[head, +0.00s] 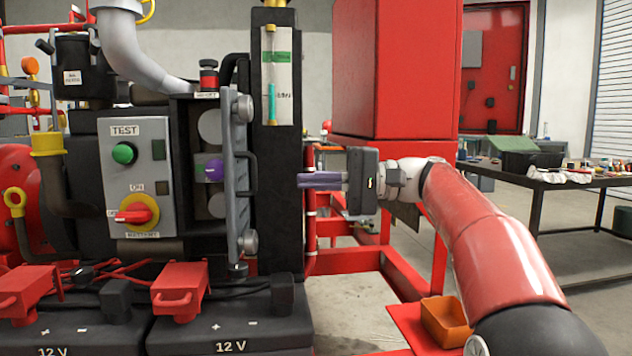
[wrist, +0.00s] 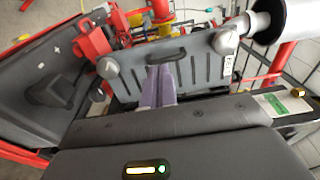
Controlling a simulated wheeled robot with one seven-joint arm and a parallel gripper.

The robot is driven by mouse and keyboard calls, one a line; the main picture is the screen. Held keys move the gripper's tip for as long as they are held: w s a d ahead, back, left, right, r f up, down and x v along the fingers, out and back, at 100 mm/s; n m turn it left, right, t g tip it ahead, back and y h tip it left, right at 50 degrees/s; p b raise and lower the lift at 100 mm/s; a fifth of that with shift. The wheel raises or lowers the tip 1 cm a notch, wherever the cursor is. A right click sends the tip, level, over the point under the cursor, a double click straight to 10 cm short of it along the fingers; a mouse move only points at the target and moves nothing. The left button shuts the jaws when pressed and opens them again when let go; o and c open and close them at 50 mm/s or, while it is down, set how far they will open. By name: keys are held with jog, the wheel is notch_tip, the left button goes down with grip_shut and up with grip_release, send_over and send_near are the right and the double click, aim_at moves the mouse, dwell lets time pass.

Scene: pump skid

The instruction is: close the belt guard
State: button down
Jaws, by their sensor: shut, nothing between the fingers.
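The belt guard (head: 239,180) is a grey ribbed panel with a black handle (head: 251,173) and large round knobs at its corners. In the head view it stands swung open, nearly edge-on. In the wrist view the fingers (wrist: 158,72) overlap the guard's face (wrist: 200,70) just below the handle (wrist: 165,55); contact cannot be told there.
A control box (head: 138,175) with a green button and red switch is left of the opening. Batteries (head: 235,320) with red clamps sit below. A red frame (head: 400,275) and orange bin (head: 445,320) lie under my arm.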

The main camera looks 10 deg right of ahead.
aim_at(233, 183)
jog(key=a, duration=0.3)
jog(key=w+a, duration=0.1)
jog(key=a, duration=0.6)
jog(key=shift+w+a, duration=0.2)
jog(key=shift+w, duration=0.1)
jog(key=shift+a+f, duration=0.1)
jog(key=shift+a, duration=0.05)
jog(key=shift+s+a+f+m+t+b, duration=0.1)
jog(key=shift+s+a+m+t+b, duration=0.05)
jog(key=shift+a+m+t+b, duration=0.75)
jog(key=shift+w+a+m+t+h+p, duration=0.5)
jog(key=shift+w+a+m+t+h, duration=0.75)
jog(key=shift+w+a+t, duration=0.7)
jog(key=shift+w+a+m+t+h+p, duration=0.45)
jog(key=shift+w+a+m+t+h, duration=0.95)
jog(key=shift+w+a, duration=1)
jog(key=shift+w+a+m+t+h+p, duration=0.5)
jog(key=shift+w+a+m+t+h, duration=0.6)
jog(key=shift+w+a+t, duration=1.05)
jog(key=shift+s+a+g, duration=0.25)
jog(key=shift+a+g, duration=0.05)
